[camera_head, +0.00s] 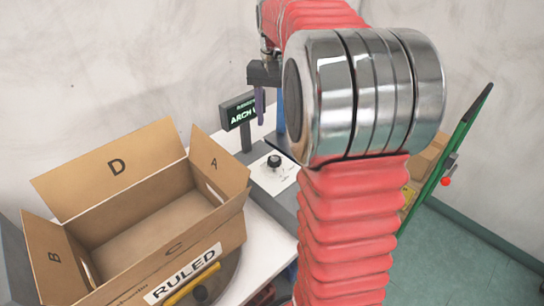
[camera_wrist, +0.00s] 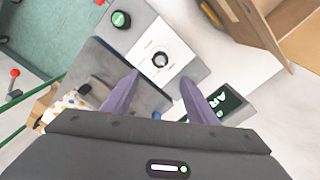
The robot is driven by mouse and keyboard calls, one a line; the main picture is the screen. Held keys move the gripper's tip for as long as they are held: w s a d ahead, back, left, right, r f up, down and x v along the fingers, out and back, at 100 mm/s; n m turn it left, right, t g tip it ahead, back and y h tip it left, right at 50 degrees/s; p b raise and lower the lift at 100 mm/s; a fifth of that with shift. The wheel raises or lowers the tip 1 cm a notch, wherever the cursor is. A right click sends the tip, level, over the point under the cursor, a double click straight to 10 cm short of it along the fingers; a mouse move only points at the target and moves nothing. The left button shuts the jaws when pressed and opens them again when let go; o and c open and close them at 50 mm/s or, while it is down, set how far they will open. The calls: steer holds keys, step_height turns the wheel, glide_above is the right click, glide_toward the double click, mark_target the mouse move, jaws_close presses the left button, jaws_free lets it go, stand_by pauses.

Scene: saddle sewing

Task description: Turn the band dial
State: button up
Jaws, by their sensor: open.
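The band dial (camera_head: 274,161) is a small dark round knob on a white panel (camera_head: 268,180), on the grey machine top right of the cardboard box. In the wrist view the dial (camera_wrist: 160,60) sits on its white plate with marks around it. My gripper (camera_wrist: 159,77) is open, with its two purple fingers apart. In that view the dial appears between and just beyond the fingertips, and nothing is held. In the head view my gripper (camera_head: 262,100) is partly hidden by my arm and appears above the panel. I cannot tell its exact height over the dial.
A small dark display reading "ARCH" (camera_head: 239,111) stands behind the dial and shows close to a finger in the wrist view (camera_wrist: 226,103). An open cardboard box (camera_head: 170,267) fills the left. A green round button (camera_wrist: 120,19) lies beyond the dial. A green-edged board (camera_head: 462,140) stands right.

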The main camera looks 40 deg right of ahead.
mark_target(275, 159)
steer(key=shift+f, duration=0.1)
step_height(275, 159, down, 14)
steer(key=shift+r, duration=0.2)
stand_by(0.5)
steer(key=c, duration=1.1)
